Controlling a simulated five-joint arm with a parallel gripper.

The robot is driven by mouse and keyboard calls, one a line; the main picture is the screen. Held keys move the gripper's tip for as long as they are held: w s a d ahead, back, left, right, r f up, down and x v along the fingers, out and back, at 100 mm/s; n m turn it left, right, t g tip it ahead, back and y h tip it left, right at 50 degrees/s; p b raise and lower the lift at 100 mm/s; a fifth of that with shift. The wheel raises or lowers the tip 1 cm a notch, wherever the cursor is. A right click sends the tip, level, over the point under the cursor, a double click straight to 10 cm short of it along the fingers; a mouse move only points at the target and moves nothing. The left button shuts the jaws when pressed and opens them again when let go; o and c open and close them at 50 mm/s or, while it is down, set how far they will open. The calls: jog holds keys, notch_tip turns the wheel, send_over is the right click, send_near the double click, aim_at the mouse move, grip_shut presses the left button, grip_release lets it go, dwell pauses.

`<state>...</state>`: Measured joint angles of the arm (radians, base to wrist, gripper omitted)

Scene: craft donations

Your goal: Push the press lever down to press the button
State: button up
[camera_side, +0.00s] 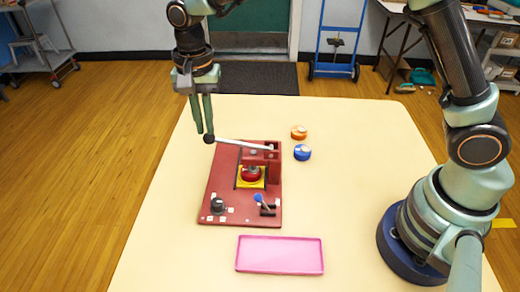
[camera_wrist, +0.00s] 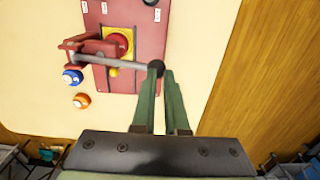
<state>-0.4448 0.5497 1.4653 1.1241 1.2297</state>
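The press lever is a pale grey bar (camera_side: 240,144) hinged on a red bracket (camera_side: 273,160), with a dark round knob (camera_side: 209,139) at its free end. It reaches out level or nearly so, above the red button (camera_side: 251,173). The button sits on a yellow square on a red board. My gripper (camera_side: 205,132) points down with its green fingertips right at the knob. In the wrist view the knob (camera_wrist: 156,67) shows at the fingertips, with a narrow gap between the fingers. I cannot tell whether they touch it.
The red board (camera_side: 223,180) also carries a small dark knob (camera_side: 217,204) and a blue-tipped switch (camera_side: 259,198). An orange lid (camera_side: 299,132) and a blue lid (camera_side: 302,152) lie right of the bracket. A pink tray (camera_side: 280,238) lies in front.

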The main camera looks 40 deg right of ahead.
jog(key=shift+f, duration=0.1)
notch_tip(320, 180, up, 9)
jog(key=shift+f, duration=0.2)
dwell(1.0)
dwell(0.9)
